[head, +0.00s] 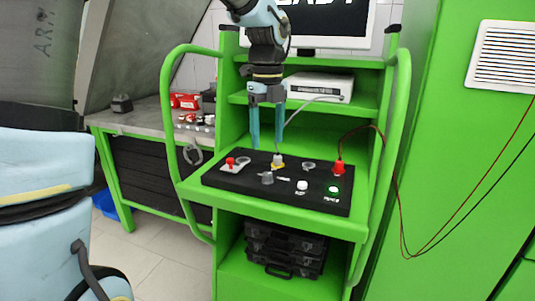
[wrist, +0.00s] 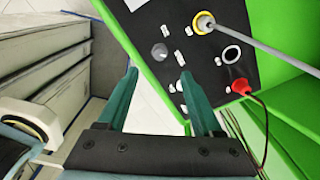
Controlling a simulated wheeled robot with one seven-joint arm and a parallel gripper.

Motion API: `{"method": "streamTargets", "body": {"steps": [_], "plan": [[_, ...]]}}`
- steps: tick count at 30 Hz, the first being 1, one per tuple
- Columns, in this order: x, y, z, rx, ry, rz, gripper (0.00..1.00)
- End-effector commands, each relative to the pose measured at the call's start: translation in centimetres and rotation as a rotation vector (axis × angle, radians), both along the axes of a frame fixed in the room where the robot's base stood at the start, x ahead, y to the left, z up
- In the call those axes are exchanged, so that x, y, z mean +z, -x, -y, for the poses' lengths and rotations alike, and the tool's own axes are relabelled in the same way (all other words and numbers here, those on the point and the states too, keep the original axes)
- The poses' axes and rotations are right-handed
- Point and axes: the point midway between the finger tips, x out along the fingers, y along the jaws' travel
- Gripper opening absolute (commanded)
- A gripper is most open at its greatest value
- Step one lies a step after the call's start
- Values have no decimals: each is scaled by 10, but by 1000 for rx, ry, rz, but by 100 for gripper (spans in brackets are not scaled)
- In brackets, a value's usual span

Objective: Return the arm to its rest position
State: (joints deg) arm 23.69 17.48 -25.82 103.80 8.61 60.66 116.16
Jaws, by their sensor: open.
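My gripper (head: 267,147) hangs with its two blue fingers pointing down, above the rear part of the black control panel (head: 237,182) on the green bench. The fingers are parted, with nothing between them. In the wrist view, the open fingers (wrist: 158,73) show over the panel's edge, and the black panel (wrist: 213,72) lies beyond the right finger. My arm (head: 262,22) reaches down from the top of the head view, in front of the monitor; its upper links are out of frame.
The panel carries a yellow-based connector (head: 277,164) with a grey cable, a red plug (head: 338,168), a grey knob (head: 267,178) and a lit green button (head: 333,190). Green side rails (head: 397,130) flank the bench. A white device (head: 318,86) sits on the shelf behind.

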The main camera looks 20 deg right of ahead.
Motion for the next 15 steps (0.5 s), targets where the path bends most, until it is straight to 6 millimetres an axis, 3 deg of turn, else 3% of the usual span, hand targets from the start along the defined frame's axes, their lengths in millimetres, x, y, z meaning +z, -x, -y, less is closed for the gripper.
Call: {"method": "streamTargets", "body": {"steps": [4,15], "plan": [[9,0,0,0,1,1,67],[10,0,0,0,0,0,67]]}}
